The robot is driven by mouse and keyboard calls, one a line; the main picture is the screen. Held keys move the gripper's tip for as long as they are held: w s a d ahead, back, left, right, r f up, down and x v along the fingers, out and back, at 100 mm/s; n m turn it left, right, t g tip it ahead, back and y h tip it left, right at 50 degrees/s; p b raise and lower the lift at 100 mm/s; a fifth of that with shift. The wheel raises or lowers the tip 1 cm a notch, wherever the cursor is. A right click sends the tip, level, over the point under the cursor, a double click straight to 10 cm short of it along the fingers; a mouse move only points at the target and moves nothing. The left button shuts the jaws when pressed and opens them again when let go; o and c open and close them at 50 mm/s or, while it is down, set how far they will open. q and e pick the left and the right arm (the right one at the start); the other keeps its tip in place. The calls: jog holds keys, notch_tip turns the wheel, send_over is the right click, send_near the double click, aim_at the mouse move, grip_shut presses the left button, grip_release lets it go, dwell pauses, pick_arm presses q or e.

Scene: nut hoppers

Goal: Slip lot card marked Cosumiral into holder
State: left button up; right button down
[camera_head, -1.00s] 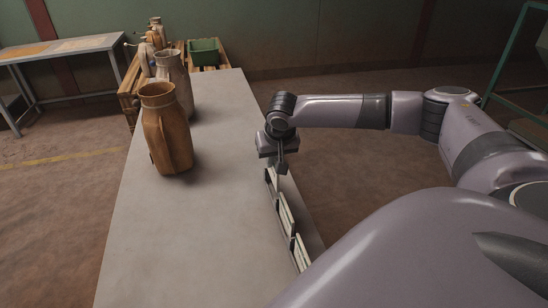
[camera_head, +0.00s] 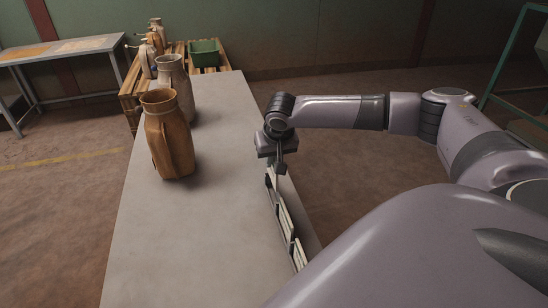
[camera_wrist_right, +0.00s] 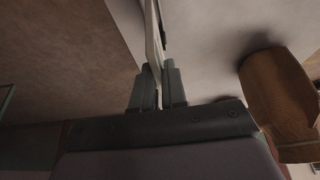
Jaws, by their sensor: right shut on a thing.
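My right gripper (camera_head: 280,169) points down over the right edge of the table, at the far end of a row of pale cards in dark holders (camera_head: 285,219). In the right wrist view its two fingers (camera_wrist_right: 157,88) are shut on a thin pale card (camera_wrist_right: 153,40), seen nearly edge-on. The card's marking cannot be read. Whether the card is inside a holder or just beside it cannot be told. My left gripper is not in view.
A brown hopper (camera_head: 168,138) stands on the grey table (camera_head: 190,230), with a greyer one (camera_head: 174,82) behind it. A pallet with a green bin (camera_head: 204,53) and a side bench (camera_head: 62,48) are beyond. The table's near part is clear.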

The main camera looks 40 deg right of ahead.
jog(key=w+a+p, duration=0.2)
jog(key=w+a, duration=0.2)
jog(key=a, duration=0.4)
jog(key=shift+w+a+p, duration=0.25)
jog(key=shift+w+p, duration=0.1)
dwell(0.5)
